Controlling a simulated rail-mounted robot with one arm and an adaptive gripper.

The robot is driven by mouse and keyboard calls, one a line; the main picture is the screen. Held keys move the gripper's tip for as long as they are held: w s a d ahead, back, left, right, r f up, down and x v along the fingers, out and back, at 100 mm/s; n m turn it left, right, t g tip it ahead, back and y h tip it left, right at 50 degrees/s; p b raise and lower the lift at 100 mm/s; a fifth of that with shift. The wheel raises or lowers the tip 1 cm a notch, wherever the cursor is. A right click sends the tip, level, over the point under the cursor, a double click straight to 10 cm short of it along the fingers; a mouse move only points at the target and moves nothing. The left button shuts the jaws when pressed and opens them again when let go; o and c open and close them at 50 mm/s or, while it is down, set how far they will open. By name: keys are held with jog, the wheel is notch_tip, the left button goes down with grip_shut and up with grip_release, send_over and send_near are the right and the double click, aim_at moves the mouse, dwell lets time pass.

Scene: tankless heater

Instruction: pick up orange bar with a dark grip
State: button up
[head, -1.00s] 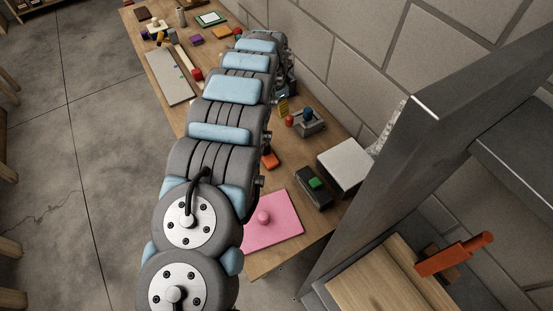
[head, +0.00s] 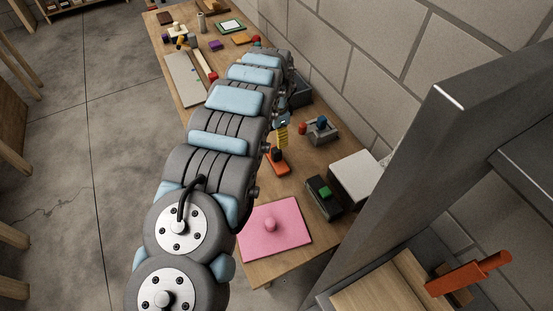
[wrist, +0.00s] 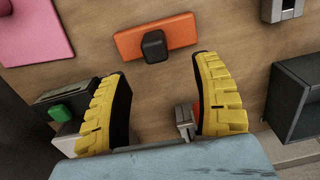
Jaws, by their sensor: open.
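The orange bar (wrist: 179,33) lies flat on the wooden table in the upper middle of the wrist view. Its dark grip (wrist: 154,46) stands up from the middle of the bar. My gripper (wrist: 163,62) is open, with yellow padded fingers apart and nothing between them. The bar and grip lie just beyond the fingertips, roughly centred on the gap and apart from them. In the head view the orange bar (head: 278,168) shows beside my arm, with its dark grip (head: 277,154). One yellow finger of my gripper (head: 282,136) shows just behind it; the rest is hidden by the arm.
A pink board with a knob (head: 274,224) lies at the near table end. A dark box with a green button (head: 323,194) and a white block (head: 356,176) stand to the right. A grey fixture (head: 321,130) and dark open bin (wrist: 296,98) are close by. Bare table surrounds the bar.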

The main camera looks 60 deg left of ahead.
aim_at(276, 156)
jog(key=shift+f, duration=2.55)
jog(key=f, duration=0.2)
jog(key=f+b, duration=0.1)
jog(key=shift+s+d+f, duration=0.15)
jog(key=shift+s+d, duration=0.05)
jog(key=shift+d, duration=0.1)
jog(key=shift+f, duration=0.95)
grip_shut()
